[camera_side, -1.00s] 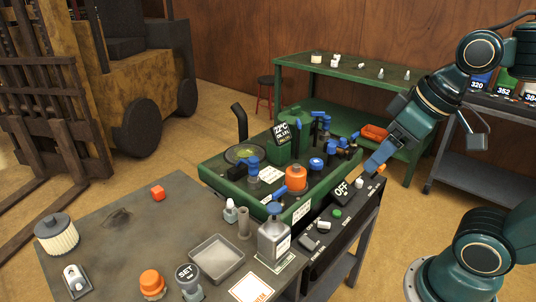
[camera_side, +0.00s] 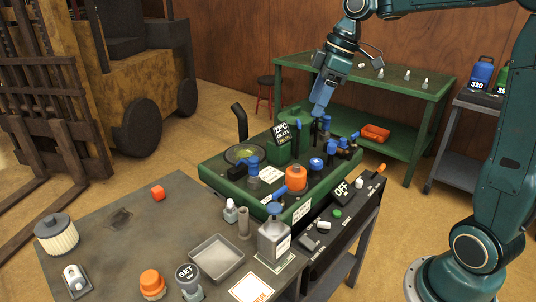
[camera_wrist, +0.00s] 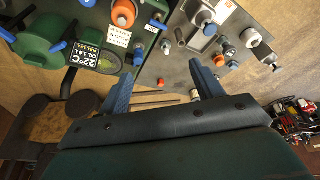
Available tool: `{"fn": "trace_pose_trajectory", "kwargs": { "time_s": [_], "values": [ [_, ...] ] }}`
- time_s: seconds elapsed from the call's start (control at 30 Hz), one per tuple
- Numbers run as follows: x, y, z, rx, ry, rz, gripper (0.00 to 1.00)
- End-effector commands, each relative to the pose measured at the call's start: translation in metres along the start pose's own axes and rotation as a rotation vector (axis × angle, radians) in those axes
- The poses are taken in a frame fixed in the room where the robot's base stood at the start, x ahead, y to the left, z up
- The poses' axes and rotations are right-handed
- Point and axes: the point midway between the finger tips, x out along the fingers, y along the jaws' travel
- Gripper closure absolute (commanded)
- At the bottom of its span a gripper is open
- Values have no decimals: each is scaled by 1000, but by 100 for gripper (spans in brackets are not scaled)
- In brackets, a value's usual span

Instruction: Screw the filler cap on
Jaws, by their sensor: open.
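The green machine (camera_side: 230,178) stands on the bench, carrying several blue-capped fittings and an orange round part (camera_side: 296,178). An orange ribbed cap (camera_side: 152,283) stands on the front of the grey table; I cannot tell for sure which part is the filler cap. My gripper (camera_side: 317,112) is over the back of the green machine, near the blue-topped fittings, pointing down. In the wrist view my gripper (camera_wrist: 165,88) has its two blue fingers wide apart with nothing between them. The orange part also shows in the wrist view (camera_wrist: 123,13).
A control panel (camera_side: 330,220) edges the machine. A green bench (camera_side: 400,80) stands behind.

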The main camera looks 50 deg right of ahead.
Motion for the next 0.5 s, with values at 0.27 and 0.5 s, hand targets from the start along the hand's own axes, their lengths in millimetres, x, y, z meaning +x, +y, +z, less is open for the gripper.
{"fn": "trace_pose_trajectory", "kwargs": {
  "time_s": [0.27,0.5],
  "values": [
    [25,69,15,-165,0,-77,34],
    [50,123,44,-314,16,-137,34]
  ]
}}
